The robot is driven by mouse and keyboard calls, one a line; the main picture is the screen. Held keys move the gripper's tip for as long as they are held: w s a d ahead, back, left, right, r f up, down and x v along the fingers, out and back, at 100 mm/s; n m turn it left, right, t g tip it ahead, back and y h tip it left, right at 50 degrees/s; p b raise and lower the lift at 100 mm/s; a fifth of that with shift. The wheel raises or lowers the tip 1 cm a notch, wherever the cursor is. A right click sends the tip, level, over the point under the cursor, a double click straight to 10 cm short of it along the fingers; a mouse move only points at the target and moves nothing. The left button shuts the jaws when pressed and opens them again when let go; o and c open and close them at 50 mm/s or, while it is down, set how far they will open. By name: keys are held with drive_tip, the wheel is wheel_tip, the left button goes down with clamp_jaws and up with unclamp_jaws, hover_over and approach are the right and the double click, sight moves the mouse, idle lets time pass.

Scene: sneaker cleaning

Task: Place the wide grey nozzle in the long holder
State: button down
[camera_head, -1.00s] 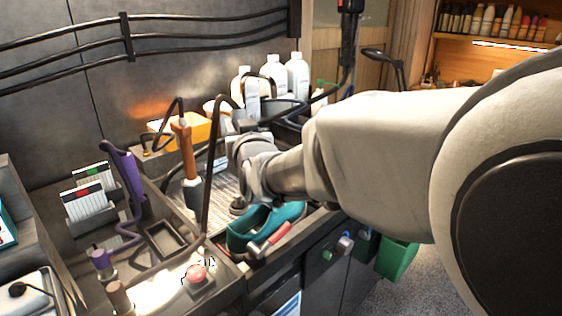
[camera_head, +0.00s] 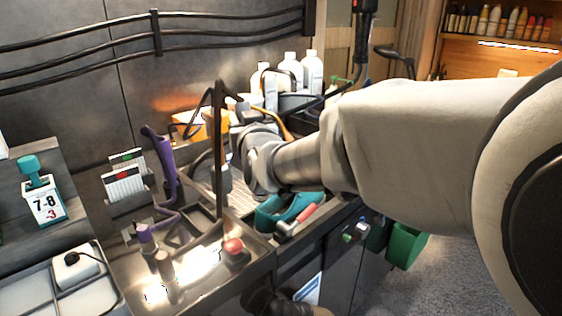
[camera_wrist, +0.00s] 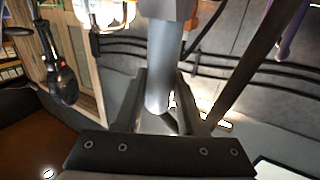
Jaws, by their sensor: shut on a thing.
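In the wrist view my gripper (camera_wrist: 160,108) is shut on a smooth grey tube-shaped piece (camera_wrist: 163,65), which fits the wide grey nozzle. The piece runs up between the two dark fingers, and its far end is cut by the top edge of the picture. In the head view my wrist (camera_head: 268,163) is above the worktop near the teal sneaker (camera_head: 275,213). The fingers and the held piece are mostly hidden there. I cannot tell which part is the long holder.
A tall dark post (camera_head: 219,140) stands just left of my wrist. A purple-handled tool (camera_head: 162,155), a red button (camera_head: 234,246) and card racks (camera_head: 124,180) are to the left. White bottles (camera_head: 291,68) stand behind. A green bin (camera_head: 405,246) hangs at right.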

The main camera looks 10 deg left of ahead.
drive_tip(key=shift+s+a, duration=0.3)
drive_tip(key=s+a+f+b, duration=0.2)
drive_tip(key=s+a+f, duration=0.4)
drive_tip(key=a+f, duration=0.3)
drive_tip(key=shift+a+f, duration=0.2)
drive_tip(key=shift+f, duration=0.75)
drive_tip(key=shift+f+b, duration=0.1)
drive_tip(key=shift+b, duration=0.25)
drive_tip(key=shift+f, duration=0.2)
drive_tip(key=c, duration=0.5)
unclamp_jaws()
drive_tip(key=shift+r, duration=0.1)
drive_tip(key=shift+r, duration=0.2)
drive_tip(key=shift+f, duration=0.1)
